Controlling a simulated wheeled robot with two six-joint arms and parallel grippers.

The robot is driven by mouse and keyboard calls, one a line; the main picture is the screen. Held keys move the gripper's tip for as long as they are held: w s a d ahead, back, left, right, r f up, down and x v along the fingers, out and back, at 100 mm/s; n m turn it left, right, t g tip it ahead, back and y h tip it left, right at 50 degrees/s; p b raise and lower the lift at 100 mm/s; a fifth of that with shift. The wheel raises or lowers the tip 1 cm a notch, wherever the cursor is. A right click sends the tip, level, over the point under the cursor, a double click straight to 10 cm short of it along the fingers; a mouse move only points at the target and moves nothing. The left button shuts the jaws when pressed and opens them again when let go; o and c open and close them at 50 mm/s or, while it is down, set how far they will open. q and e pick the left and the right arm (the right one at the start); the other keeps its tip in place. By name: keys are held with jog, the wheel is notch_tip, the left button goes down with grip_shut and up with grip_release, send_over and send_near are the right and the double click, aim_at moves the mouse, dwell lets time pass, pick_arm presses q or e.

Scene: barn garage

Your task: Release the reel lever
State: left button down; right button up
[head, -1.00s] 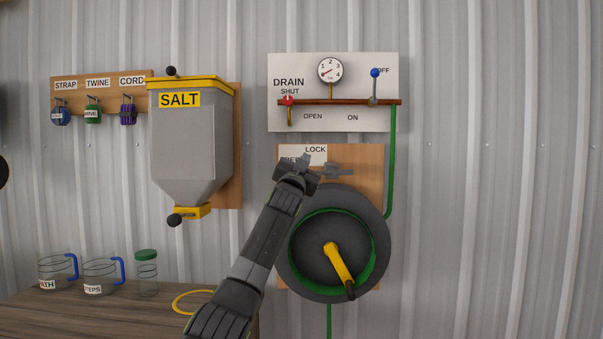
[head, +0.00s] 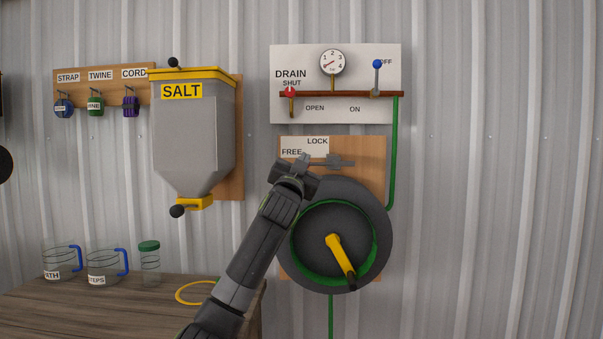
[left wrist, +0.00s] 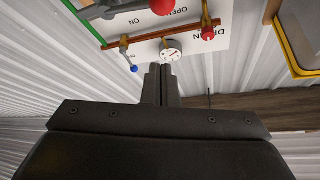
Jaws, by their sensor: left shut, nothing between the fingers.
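The reel lever (head: 338,161) is a small grey piece on the wooden board (head: 368,150) above the hose reel (head: 378,215). Its left part is hidden behind my left gripper (head: 304,160), just under the FREE and LOCK label (head: 318,150). I cannot tell whether they touch. In the left wrist view my left gripper's fingers (left wrist: 159,76) are shut with nothing between them. A red ball knob (left wrist: 163,5) and grey metal (left wrist: 112,8) lie at the top edge of that view, apart from the fingertips. My right gripper does not show.
The drain panel (head: 288,60) with a gauge and valve handles is above. The reel has a yellow crank (head: 341,259). A salt hopper (head: 195,130) hangs left. Jars and a yellow ring stand on a wooden table (head: 120,305). The wall right of the reel is clear.

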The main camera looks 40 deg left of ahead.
pick_arm(q)
jog(key=shift+v, duration=1.35)
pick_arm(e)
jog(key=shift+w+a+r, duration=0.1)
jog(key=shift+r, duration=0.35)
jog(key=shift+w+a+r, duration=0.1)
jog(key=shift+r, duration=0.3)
pick_arm(q)
jog(key=shift+w+d, duration=0.1)
